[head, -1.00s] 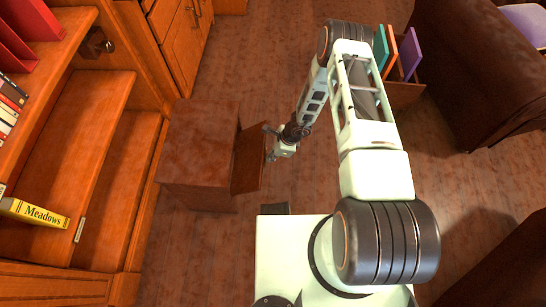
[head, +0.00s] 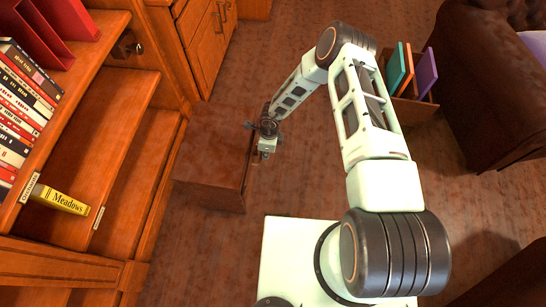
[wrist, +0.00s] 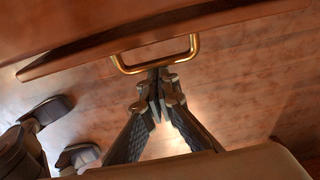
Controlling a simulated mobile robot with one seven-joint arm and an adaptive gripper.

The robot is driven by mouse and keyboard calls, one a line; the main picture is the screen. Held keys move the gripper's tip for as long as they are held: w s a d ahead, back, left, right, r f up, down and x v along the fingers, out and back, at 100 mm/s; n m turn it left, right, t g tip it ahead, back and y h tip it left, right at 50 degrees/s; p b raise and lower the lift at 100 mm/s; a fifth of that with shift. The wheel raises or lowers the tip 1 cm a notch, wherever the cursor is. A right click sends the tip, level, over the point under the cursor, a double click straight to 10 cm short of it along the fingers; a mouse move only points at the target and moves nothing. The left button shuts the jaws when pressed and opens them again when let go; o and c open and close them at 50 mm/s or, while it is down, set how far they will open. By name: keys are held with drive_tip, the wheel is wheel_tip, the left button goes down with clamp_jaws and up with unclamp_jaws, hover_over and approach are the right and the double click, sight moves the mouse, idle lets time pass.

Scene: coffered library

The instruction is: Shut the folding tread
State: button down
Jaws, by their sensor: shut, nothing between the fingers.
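The folding tread (head: 249,173) is a brown wooden panel on the right side of a low wooden step box (head: 208,160). In the head view it shows only as a narrow strip close along the box. In the wrist view the tread (wrist: 90,62) carries a brass loop handle (wrist: 194,48), and a dark line separates it from the box. I cannot tell whether it is fully flush. My gripper (wrist: 158,80) is shut and empty, its fingertips at the handle's lower side, touching or nearly so. In the head view my gripper (head: 264,154) is against the tread's outer side.
A bookcase (head: 135,150) with books, including a yellow one (head: 63,202), stands to the left. A box of coloured folders (head: 412,108) and a dark leather sofa (head: 490,90) are to the right.

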drive_tip(key=shift+w+a+r+b, duration=0.15)
drive_tip(key=shift+a+r, duration=0.15)
drive_tip(key=shift+a, duration=0.4)
drive_tip(key=shift+s+a+r+b, duration=0.1)
drive_tip(key=shift+a+r+b, duration=0.15)
drive_tip(key=shift+a, duration=0.5)
drive_tip(key=shift+w+a+r+b, duration=0.1)
drive_tip(key=shift+a+r, duration=0.2)
drive_tip(key=shift+a, duration=0.4)
drive_tip(key=d+r+p, duration=0.1)
drive_tip(key=d+p, duration=0.1)
drive_tip(key=d, duration=0.2)
drive_tip(key=a+r, duration=0.1)
drive_tip(key=r, duration=0.1)
drive_tip(key=a+r+p, duration=0.1)
drive_tip(key=a+r, duration=0.1)
drive_tip(key=r, duration=0.1)
drive_tip(key=a+r, duration=0.2)
drive_tip(key=r, duration=0.1)
drive_tip(key=shift+r, duration=0.2)
drive_tip(key=shift+w, duration=0.1)
